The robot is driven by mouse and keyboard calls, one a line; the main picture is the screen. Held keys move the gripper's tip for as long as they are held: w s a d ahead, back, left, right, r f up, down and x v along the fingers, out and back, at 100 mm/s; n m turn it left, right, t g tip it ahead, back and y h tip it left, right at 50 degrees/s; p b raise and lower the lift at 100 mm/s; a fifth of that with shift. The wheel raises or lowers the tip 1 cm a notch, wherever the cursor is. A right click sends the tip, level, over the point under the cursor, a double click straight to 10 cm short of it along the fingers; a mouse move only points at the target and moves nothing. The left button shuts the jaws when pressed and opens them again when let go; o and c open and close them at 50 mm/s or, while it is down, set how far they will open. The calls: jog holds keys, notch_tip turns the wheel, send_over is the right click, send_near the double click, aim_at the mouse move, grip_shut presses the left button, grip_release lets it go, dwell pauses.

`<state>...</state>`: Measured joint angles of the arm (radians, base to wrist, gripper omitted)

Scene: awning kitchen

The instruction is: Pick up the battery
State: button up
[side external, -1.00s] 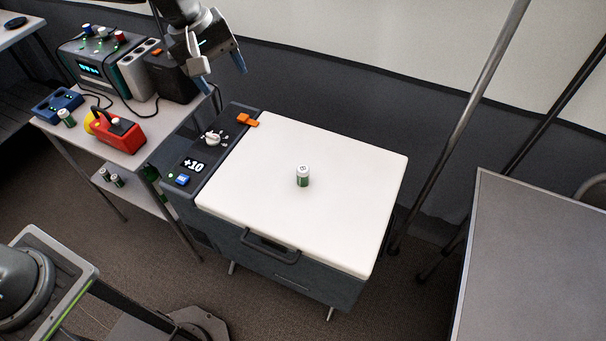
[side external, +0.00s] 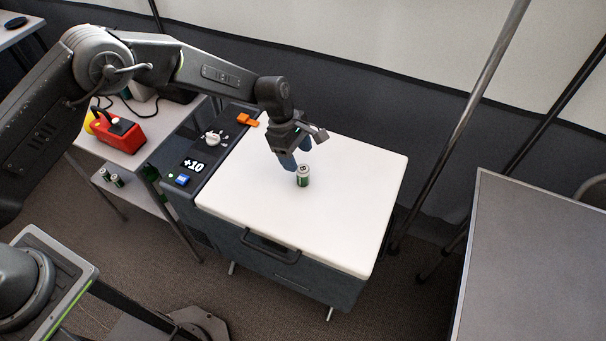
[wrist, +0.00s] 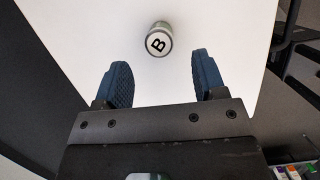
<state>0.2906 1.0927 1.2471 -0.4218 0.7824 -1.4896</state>
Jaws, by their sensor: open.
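A green and white battery (side external: 303,177) stands upright on the white lid (side external: 330,230) of a cooler-like box. In the wrist view the battery (wrist: 158,40) shows its pale top with a letter B. My gripper (side external: 296,162) hangs just above the lid, close beside the battery. In the wrist view my gripper (wrist: 160,80) is open and empty, with its blue fingers apart. The battery lies beyond the fingertips there, roughly centred between them, not gripped.
The box has a dark control panel (side external: 193,160) with a knob, a "+10" display and an orange latch (side external: 247,119) on its left. A red device (side external: 122,137) stands on the side table. A grey table (side external: 535,260) is at right. The lid around the battery is clear.

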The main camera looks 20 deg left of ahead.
aim_at(303, 168)
jog(key=x, duration=0.7)
jog(key=shift+d+f, duration=0.1)
jog(key=shift+f, duration=0.25)
jog(key=c, duration=1)
jog(key=shift+r, duration=0.1)
jog(key=shift+c, duration=0.2)
jog(key=shift+r, duration=0.1)
